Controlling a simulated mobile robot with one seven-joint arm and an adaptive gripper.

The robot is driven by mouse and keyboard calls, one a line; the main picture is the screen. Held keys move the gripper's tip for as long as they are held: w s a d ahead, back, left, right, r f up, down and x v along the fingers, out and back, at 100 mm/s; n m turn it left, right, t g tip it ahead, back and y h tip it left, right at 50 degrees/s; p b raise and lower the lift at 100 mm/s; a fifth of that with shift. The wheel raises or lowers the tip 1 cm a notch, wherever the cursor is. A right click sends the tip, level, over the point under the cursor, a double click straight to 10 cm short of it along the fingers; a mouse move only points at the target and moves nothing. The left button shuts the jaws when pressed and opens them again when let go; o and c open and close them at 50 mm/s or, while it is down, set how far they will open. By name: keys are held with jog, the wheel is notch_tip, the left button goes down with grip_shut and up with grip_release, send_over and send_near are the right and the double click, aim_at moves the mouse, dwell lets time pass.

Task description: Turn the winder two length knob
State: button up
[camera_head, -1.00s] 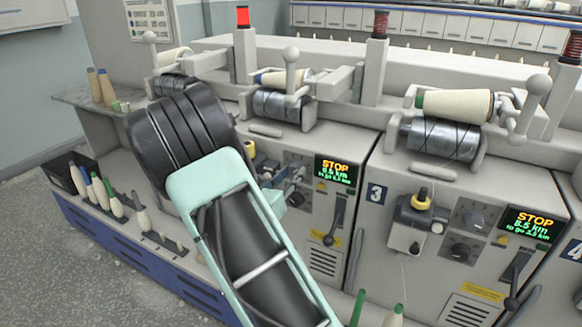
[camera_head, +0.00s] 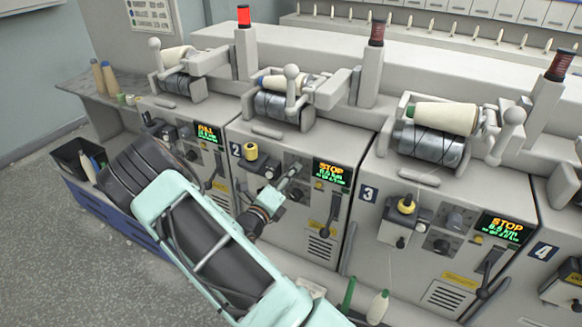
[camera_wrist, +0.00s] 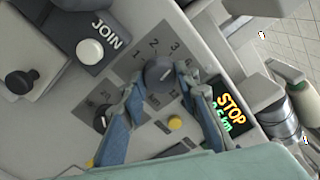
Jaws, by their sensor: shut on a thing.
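Winder two (camera_head: 237,151) carries a 2 on its label and a lit STOP display (camera_head: 332,173); the display also shows in the wrist view (camera_wrist: 231,110). My gripper (camera_head: 290,177) reaches its front panel, left of the display. In the wrist view my gripper (camera_wrist: 160,80) has its fingers on either side of a round dark knob (camera_wrist: 158,73), shut on it. Numerals 1, 2 and 3 are printed around this knob, which I take as the length knob. A second dark knob (camera_wrist: 101,119) sits lower left, partly hidden by the left finger.
A yellow button (camera_wrist: 175,123) lies close below the fingers. A white button (camera_wrist: 90,51) marked JOIN and a black knob (camera_wrist: 20,81) are at the left. Winder three (camera_head: 368,193) stands to the right in the head view. Grey floor is clear at the lower left.

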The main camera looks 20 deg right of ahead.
jog(key=shift+n+p, duration=0.75)
jog(key=shift+n, duration=0.35)
jog(key=o, duration=1.2)
jog(key=shift+c, duration=0.2)
jog(key=v, duration=1.2)
